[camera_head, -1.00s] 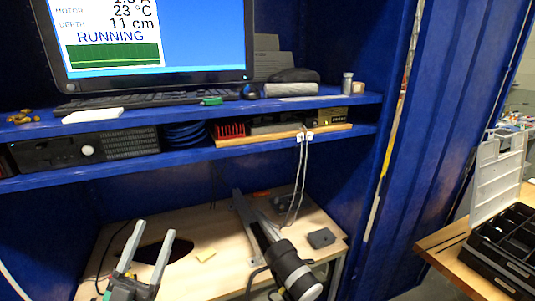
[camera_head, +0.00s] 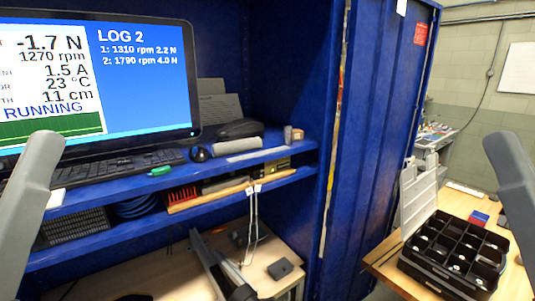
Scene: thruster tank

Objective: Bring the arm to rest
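A smooth grey part of my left arm (camera_head: 25,205) rises at the left edge in the head view, very near the camera. A similar grey part of my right arm (camera_head: 516,178) shows at the right edge. Both lean inward and have rounded tops. No pair of gripper fingers can be made out, so I cannot see whether either gripper is open, shut or holding something.
A monitor (camera_head: 150,70) reading RUNNING stands on the blue shelf with a keyboard (camera_head: 120,168) and mouse (camera_head: 200,154). Below, a light wooden bench holds a metal bracket (camera_head: 208,265) and a dark block (camera_head: 280,268). A black compartment box (camera_head: 455,250) lies open on the right table.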

